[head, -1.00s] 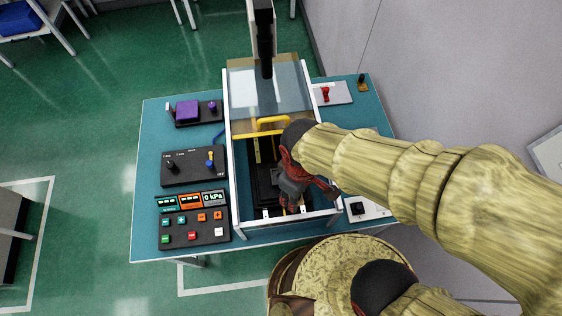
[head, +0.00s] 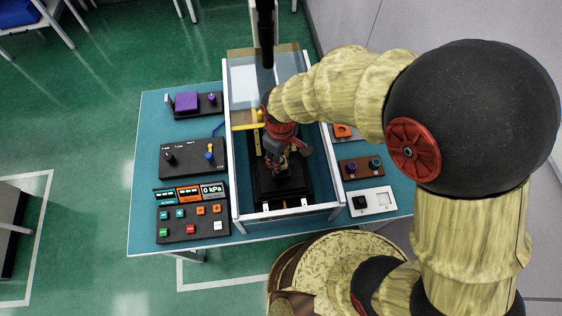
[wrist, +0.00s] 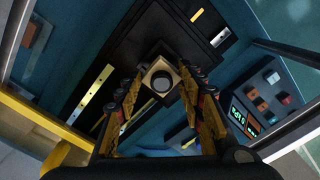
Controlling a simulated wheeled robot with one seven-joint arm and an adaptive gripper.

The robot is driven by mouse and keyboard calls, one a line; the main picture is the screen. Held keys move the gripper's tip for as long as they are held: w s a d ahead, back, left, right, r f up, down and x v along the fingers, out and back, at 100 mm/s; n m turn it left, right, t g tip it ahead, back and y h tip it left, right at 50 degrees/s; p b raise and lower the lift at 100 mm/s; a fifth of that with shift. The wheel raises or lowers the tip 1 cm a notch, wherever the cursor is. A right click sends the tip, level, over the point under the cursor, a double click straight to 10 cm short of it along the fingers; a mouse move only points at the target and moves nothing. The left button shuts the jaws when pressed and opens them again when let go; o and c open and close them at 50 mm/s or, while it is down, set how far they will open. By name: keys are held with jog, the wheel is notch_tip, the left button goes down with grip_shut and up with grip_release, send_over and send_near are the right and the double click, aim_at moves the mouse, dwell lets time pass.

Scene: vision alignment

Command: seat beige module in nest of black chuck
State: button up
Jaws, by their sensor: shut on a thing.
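The beige module (wrist: 158,76) is a small square block with a round dark centre, seen in the wrist view between my fingertips. My gripper (wrist: 160,88) is shut on it. In the head view my gripper (head: 275,168) points down inside the white-framed enclosure, over the black chuck (head: 290,188). The chuck is a dark block on the enclosure floor, and part of it shows in the wrist view behind the module (wrist: 120,43). The module hides whatever lies directly behind it, and I cannot make out the nest. I cannot tell the gap between module and chuck.
White frame rails (head: 233,170) surround the work space, with a clear panel (head: 270,80) and a yellow handle (head: 247,127) at the back. A button panel (head: 192,225) with a 0 kPa display stands at the left. A brown switch box (head: 361,169) stands at the right.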

jog(key=shift+f, duration=1.4)
jog(key=shift+f, duration=0.1)
jog(key=o, duration=1.3)
jog(key=shift+c, duration=0.2)
notch_tip(320, 180, up, 12)
jog(key=shift+r+p, duration=0.15)
jog(key=shift+p, duration=0.65)
